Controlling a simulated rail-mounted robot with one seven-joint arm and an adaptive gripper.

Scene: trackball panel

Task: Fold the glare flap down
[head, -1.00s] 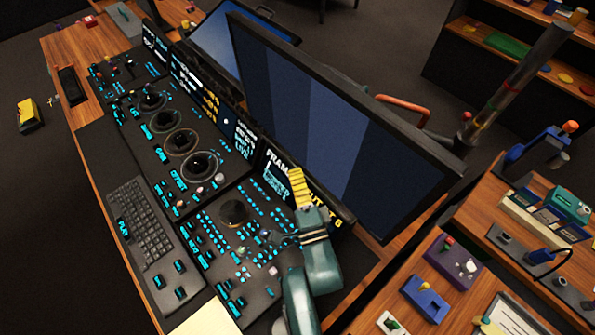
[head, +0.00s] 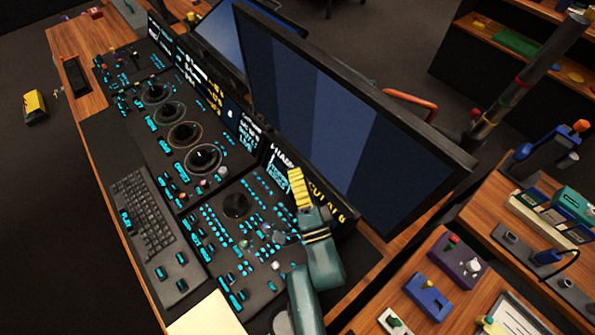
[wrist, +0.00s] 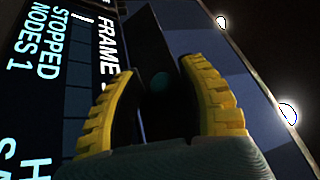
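My gripper (head: 299,188) has yellow ridged fingers and is at the display strip below the large monitor in the head view. In the wrist view, its fingers (wrist: 158,72) stand apart, one on each side of a dark upright panel. This panel (wrist: 153,38) looks like the glare flap, standing raised in front of the screens. A dim teal spot shows on the dark area between the fingers. I cannot tell whether either finger touches the panel. In the head view I cannot make out the flap near the gripper.
The large monitor (head: 335,115) stands just behind my gripper. The console (head: 236,206) with its trackballs, knobs and lit keys lies in front, with a keyboard (head: 146,212) at its left. A side table at right holds several small devices, including a purple box (head: 459,260).

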